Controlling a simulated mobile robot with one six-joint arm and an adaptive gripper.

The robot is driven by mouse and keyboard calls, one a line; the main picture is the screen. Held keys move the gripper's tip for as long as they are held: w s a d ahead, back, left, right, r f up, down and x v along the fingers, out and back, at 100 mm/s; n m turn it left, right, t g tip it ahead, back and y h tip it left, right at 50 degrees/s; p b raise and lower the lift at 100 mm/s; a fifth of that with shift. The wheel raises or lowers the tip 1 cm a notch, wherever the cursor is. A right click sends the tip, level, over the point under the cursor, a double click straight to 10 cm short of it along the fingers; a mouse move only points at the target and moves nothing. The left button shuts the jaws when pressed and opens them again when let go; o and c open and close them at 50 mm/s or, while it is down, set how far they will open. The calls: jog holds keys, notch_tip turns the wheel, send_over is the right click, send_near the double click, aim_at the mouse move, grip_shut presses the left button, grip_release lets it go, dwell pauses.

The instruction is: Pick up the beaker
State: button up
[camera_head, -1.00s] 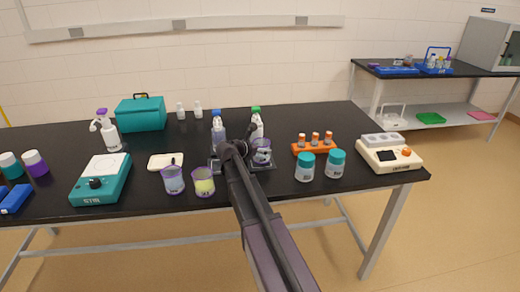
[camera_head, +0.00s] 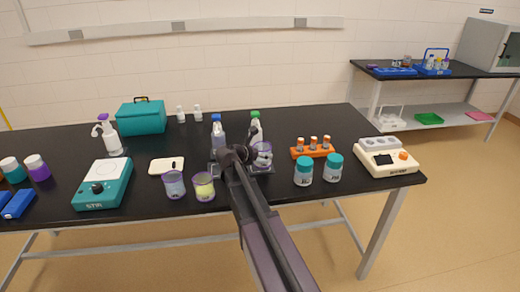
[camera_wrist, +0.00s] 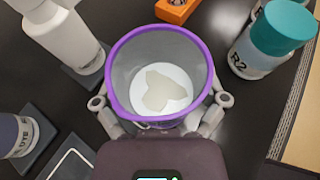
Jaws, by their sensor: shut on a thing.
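The beaker (camera_wrist: 153,128) has a purple rim and grey, clear-looking walls, with a pale patch at its bottom. In the wrist view I look down into it, and the fingers of my gripper (camera_wrist: 161,102) press on its left and right sides. In the head view the beaker (camera_head: 263,157) shows just right of my gripper (camera_head: 242,155), partly behind my arm. My gripper is shut on it. The beaker looks upright. Its base is hidden, so I cannot tell whether it touches the table.
Teal-lidded jars (camera_head: 304,171) (camera_head: 333,167) and an orange rack (camera_head: 312,151) are close on the right. Two more purple-rimmed beakers (camera_head: 174,185) (camera_head: 204,188) stand to the left. The black table's (camera_head: 318,118) back right is clear.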

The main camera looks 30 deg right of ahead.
jog(key=s+a+r+p, duration=0.1)
jog(key=s+a, duration=0.2)
jog(key=s, duration=0.8)
jog(key=shift+a, duration=0.2)
jog(key=shift+s, duration=0.2)
dwell(0.4)
jog(key=shift+r, duration=0.15)
dwell(0.5)
notch_tip(320, 180, up, 23)
jog(key=p, duration=2.2)
jog(key=shift+f+p, duration=0.2)
jog(key=shift+p, duration=0.2)
jog(key=shift+a, duration=0.15)
